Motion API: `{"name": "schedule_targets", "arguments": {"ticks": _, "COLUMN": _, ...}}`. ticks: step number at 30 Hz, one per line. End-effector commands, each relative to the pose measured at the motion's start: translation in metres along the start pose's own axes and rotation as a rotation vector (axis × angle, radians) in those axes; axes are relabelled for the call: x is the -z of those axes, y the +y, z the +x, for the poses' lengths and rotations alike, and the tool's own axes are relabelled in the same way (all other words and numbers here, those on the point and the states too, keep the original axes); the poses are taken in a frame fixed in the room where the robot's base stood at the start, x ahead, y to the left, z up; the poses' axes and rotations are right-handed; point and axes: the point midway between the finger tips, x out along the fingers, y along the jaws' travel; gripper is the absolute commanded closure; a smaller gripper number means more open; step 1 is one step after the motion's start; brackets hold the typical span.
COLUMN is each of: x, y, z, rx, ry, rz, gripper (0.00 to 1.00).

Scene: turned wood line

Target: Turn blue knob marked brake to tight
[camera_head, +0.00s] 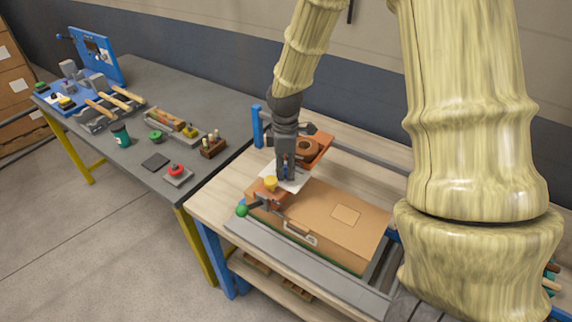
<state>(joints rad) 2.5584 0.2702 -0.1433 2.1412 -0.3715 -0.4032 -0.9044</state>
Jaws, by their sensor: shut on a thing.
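My gripper (287,172) points down at the near workbench, beside the back left corner of the brown box. It is shut on a small blue part, which appears to be the blue knob (285,160). The fingers hide most of this knob. I cannot read any brake or tight marking, nor tell which way the knob is turned. A white sheet or plate (293,183) shows under and around the fingertips.
The brown box (325,222) fills much of the near bench. An orange part with a round brown piece (308,149) stands close behind my gripper. A yellow knob (270,183) and a green ball (242,210) are close in front. A grey table (150,95) with several tools stands left.

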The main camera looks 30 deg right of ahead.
Motion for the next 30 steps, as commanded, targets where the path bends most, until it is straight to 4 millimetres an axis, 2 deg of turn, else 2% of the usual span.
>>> {"name": "schedule_targets", "arguments": {"ticks": 18, "x": -0.0003, "y": -0.0001, "z": 0.0005, "rx": 0.001, "ry": 0.000, "rz": 0.042, "gripper": 0.88}}
{"name": "schedule_targets", "arguments": {"ticks": 19, "x": -0.0003, "y": -0.0001, "z": 0.0005, "rx": 0.001, "ry": 0.000, "rz": 0.042, "gripper": 0.59}}
{"name": "schedule_targets", "arguments": {"ticks": 20, "x": -0.0003, "y": -0.0001, "z": 0.0005, "rx": 0.001, "ry": 0.000, "rz": 0.041, "gripper": 0.54}}
{"name": "schedule_targets", "arguments": {"ticks": 30, "x": 0.0001, "y": 0.0003, "z": -0.0017, "rx": 0.000, "ry": 0.001, "rz": 0.040, "gripper": 0.54}}
